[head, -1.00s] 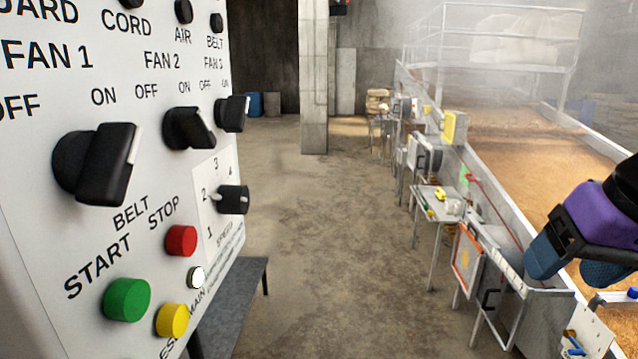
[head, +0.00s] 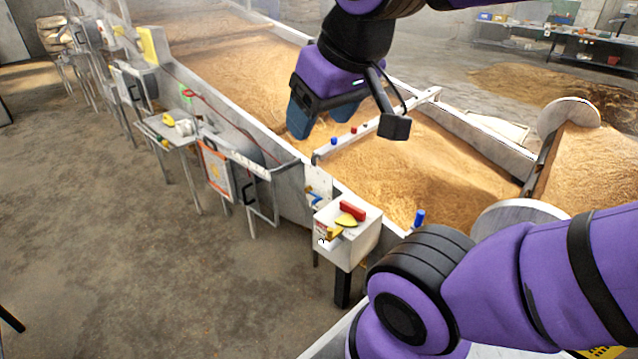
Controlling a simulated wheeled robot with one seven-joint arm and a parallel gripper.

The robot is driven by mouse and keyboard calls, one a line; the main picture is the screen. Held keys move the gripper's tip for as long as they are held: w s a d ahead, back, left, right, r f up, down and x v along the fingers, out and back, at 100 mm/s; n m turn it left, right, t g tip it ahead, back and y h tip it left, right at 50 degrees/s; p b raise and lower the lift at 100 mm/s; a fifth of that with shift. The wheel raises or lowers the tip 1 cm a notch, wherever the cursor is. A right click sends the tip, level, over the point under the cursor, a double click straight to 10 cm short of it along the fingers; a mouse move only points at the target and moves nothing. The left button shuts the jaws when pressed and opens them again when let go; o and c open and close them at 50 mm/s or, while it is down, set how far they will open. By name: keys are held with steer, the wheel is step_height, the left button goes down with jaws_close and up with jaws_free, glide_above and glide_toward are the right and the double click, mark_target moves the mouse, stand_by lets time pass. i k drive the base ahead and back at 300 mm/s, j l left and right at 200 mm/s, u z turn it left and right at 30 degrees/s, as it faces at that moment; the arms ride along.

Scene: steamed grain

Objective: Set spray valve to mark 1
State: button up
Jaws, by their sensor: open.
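My gripper (head: 303,118), with blue fingers below a purple and black wrist, hangs over the near end of the grain bed at upper middle. It is open, and nothing shows between its fingers. A pale box (head: 345,240) on a dark post stands at the bed's near corner, below and right of my gripper. A yellow lever-like part (head: 346,221) and a red block (head: 352,210) sit on its top. I cannot tell for sure whether the yellow part is the spray valve, and no mark 1 can be read. My gripper is apart from the box.
The long grain bed (head: 215,70) runs to the upper left. Along its wall stand a small side table (head: 170,128), a panel with an orange border (head: 216,168) and several boxes. A rail (head: 375,128) crosses the bed near my gripper. The floor at left is clear.

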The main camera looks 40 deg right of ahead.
mark_target(309, 189)
steer(key=z, duration=0.9)
